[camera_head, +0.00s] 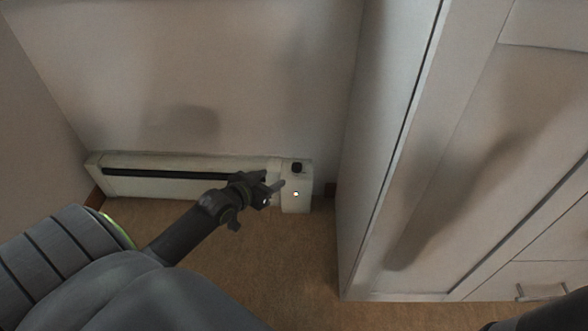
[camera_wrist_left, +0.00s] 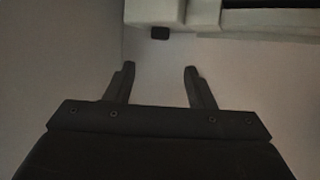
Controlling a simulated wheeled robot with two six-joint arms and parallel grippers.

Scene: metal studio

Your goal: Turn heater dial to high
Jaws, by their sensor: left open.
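A long, low white heater (camera_head: 225,165) stands on the floor against the back wall. Its black dial (camera_head: 297,168) sits on top of its right end, and a small lit spot (camera_head: 296,194) shows on the front below. My left gripper (camera_head: 276,183) is open and empty, just left of the dial and apart from it. In the left wrist view, the gripper's two fingers (camera_wrist_left: 158,68) are spread, with the dial (camera_wrist_left: 160,33) beyond them and the heater's body (camera_wrist_left: 210,14) along the top. The dial's setting is too small to read. My right gripper does not show.
A tall white cabinet (camera_head: 400,150) with a drawer handle (camera_head: 542,291) stands close to the right of the heater. A wall closes the left side. Brown floor (camera_head: 290,260) in front of the heater is clear.

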